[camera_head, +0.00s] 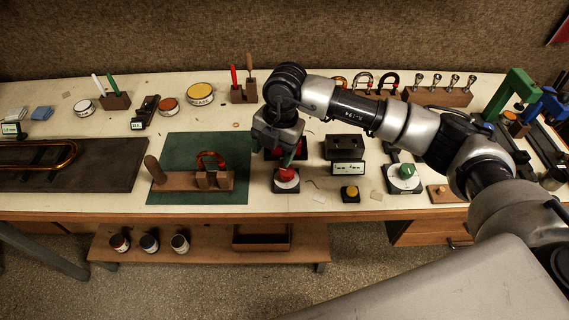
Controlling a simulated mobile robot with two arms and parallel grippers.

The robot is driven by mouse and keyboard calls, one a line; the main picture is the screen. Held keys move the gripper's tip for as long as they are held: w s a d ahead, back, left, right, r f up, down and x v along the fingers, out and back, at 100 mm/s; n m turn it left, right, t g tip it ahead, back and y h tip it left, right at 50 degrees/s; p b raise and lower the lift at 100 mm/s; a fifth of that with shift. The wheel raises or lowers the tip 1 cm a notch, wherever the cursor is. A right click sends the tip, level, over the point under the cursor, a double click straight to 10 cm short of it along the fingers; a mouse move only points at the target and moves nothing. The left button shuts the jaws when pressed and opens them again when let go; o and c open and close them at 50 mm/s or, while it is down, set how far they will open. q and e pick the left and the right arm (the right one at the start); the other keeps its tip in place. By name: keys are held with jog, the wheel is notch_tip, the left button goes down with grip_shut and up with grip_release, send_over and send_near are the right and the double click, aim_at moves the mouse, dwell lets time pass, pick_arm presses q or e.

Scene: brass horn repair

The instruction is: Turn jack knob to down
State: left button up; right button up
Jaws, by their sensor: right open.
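A red knob (286,174) sits on a round white dial with a dark base near the front of the bench. A green knob (406,171) sits on a similar white dial further right. I cannot read a label that tells which is the jack knob. My right gripper (288,157) is open and points down just above and behind the red knob. Its fingertips look close to the knob; I cannot tell whether they touch it. The gripper partly hides a red and dark item behind the knob. My left gripper is not in view.
A green mat (170,195) with a wooden fixture (178,181) lies left of the red knob. A black box (344,146), a small display (347,168) and a yellow button (351,191) stand to the right. Clamps (512,92) stand at the far right.

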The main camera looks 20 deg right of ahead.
aim_at(287, 170)
jog(key=d+f+p, duration=0.1)
jog(key=f, duration=0.2)
jog(key=w+d+f+h+p, duration=0.1)
jog(key=f, duration=0.2)
jog(key=d+f+m+h+p, duration=0.1)
jog(key=f, duration=0.2)
jog(key=shift+w+d+f, duration=0.2)
jog(key=shift+f, duration=0.15)
jog(key=shift+c, duration=0.4)
jog(key=c, duration=0.8)
jog(key=shift+c, duration=0.2)
jog(key=shift+b, duration=0.3)
